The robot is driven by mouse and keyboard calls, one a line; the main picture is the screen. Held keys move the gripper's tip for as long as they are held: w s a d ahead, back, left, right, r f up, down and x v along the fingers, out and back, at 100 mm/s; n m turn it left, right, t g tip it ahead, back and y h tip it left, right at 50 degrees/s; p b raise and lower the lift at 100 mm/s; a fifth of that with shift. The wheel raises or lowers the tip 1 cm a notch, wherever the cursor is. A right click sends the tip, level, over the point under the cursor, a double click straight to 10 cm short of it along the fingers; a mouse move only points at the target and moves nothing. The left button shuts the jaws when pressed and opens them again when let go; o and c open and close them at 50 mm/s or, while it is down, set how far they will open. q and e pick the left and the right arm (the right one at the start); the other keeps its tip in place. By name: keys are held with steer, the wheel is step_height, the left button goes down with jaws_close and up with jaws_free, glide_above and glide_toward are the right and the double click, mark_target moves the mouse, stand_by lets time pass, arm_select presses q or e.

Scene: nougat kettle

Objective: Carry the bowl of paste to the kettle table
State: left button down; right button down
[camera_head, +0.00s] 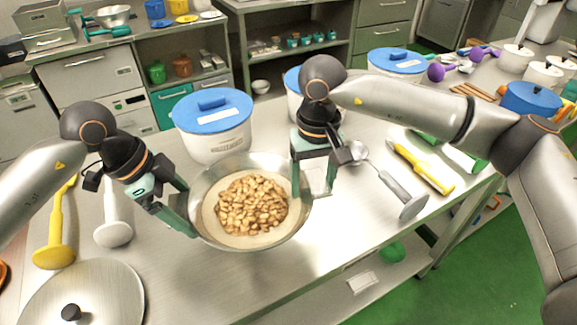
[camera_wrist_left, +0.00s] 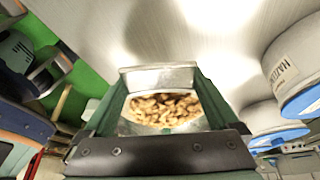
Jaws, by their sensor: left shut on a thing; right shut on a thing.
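The metal bowl (camera_head: 296,222) holds pale paste with a heap of brown nuts on top. It is over the near part of the steel table (camera_head: 290,285); whether it touches the table I cannot tell. My left gripper (camera_head: 184,214) is shut on the bowl's left rim. My right gripper (camera_head: 314,185) is shut on its right rim. The bowl looks about level. In the left wrist view the bowl's nuts (camera_wrist_left: 163,108) show between my left gripper's fingers (camera_wrist_left: 160,85). I can make out no kettle.
White tubs with blue lids (camera_head: 213,128) stand just behind the bowl. A ladle (camera_head: 385,180) and a yellow-handled tool (camera_head: 422,167) lie right. Green floor (camera_head: 480,260) is open beyond the table's right edge.

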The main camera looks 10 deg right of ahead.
arm_select(q)
steer(key=shift+r, duration=0.2)
arm_select(e)
steer(key=shift+d, duration=0.2)
